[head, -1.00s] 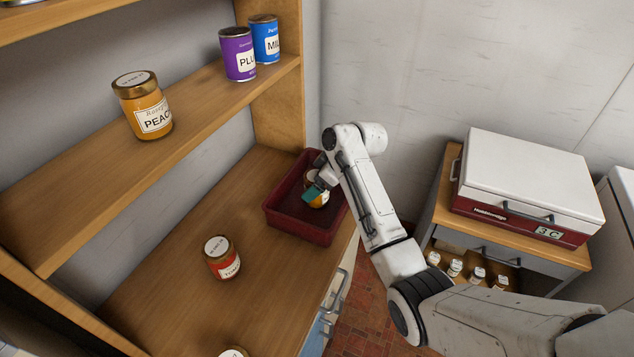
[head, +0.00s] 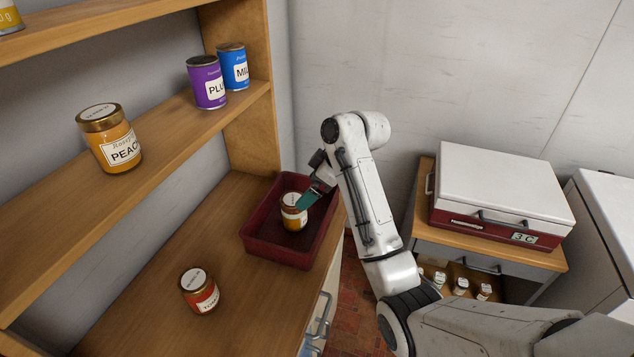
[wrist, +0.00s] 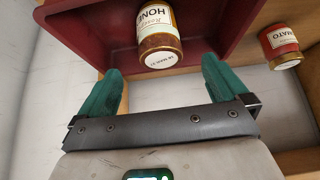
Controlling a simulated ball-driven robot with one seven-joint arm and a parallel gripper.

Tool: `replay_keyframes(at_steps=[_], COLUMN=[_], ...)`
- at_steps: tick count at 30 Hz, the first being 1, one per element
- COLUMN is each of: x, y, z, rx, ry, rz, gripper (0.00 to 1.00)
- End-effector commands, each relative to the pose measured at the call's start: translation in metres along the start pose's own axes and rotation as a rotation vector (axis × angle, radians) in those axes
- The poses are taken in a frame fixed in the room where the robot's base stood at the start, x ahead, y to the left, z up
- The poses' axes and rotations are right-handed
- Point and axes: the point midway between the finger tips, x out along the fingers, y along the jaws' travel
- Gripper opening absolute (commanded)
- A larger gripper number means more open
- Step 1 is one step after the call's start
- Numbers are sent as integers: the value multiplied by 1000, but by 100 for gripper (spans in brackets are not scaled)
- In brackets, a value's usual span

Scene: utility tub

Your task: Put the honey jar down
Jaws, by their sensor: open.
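The honey jar (head: 294,212), amber with a gold lid and white label, stands in the dark red utility tub (head: 262,247) on the wooden counter. In the wrist view the honey jar (wrist: 158,40) shows its label and its pale lid, ahead of the fingertips. My gripper (head: 311,198) is just to the right of the jar in the head view. In the wrist view my gripper (wrist: 158,75) has its two green fingers spread wide with nothing between them. The jar sits beyond the fingers, apart from them.
A tomato jar (head: 199,291) stands on the counter left of the tub. On the shelf above are a peach jar (head: 110,138), a purple can (head: 207,82) and a blue can (head: 233,66). A white and red case (head: 502,195) lies on a cabinet at right.

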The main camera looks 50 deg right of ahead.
Motion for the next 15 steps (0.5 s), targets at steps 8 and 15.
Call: replay_keyframes(at_steps=[8,15], x=[-25,-27], y=[0,0], z=[-1,0], rx=[-1,-1], ry=[1,0], rz=[0,0], gripper=[100,100])
